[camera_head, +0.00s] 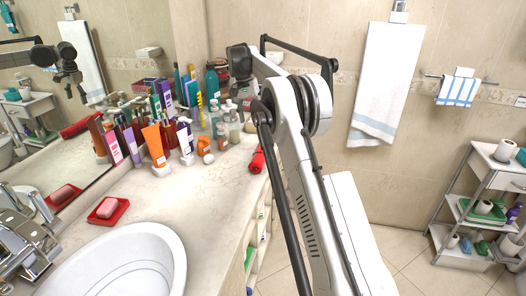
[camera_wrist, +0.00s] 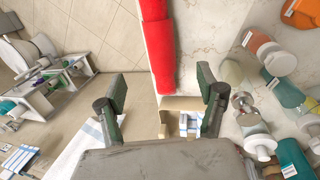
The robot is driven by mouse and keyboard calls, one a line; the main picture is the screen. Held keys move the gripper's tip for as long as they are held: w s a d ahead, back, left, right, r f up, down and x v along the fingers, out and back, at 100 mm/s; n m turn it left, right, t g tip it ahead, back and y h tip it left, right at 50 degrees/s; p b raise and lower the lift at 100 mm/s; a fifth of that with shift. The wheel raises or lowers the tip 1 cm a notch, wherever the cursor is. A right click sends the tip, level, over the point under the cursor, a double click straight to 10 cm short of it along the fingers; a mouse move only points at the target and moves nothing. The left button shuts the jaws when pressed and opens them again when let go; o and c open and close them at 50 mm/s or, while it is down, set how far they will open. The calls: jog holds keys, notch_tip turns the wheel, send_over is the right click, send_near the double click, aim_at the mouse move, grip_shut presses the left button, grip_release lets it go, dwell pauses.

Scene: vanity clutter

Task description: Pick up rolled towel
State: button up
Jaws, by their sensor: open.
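The rolled towel is red and lies on the pale counter along its edge. In the wrist view the towel (camera_wrist: 160,48) runs from the top edge down to about the level of my fingertips. In the head view part of the towel (camera_head: 257,160) shows just left of my arm, which hides the rest. My gripper (camera_wrist: 161,86) is open and empty, with one finger on each side of the towel's near end in the wrist picture. The gap in depth between fingers and towel is hard to judge. My fingertips are not clear in the head view.
Several bottles and tubes (camera_head: 155,143) crowd the back of the counter, close to the towel. A basin (camera_head: 125,262) and a red soap dish (camera_head: 108,211) are at the front left. A shelf cart (camera_head: 462,203) stands on the right. Floor lies beyond the counter edge.

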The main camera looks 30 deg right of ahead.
aim_at(262, 145)
jog(key=x, duration=0.7)
jog(key=p+x, duration=0.1)
jog(key=x, duration=0.7)
jog(key=shift+w+d, duration=0.1)
jog(key=shift+w, duration=0.15)
jog(key=c, duration=1.4)
jog(key=shift+o, duration=0.2)
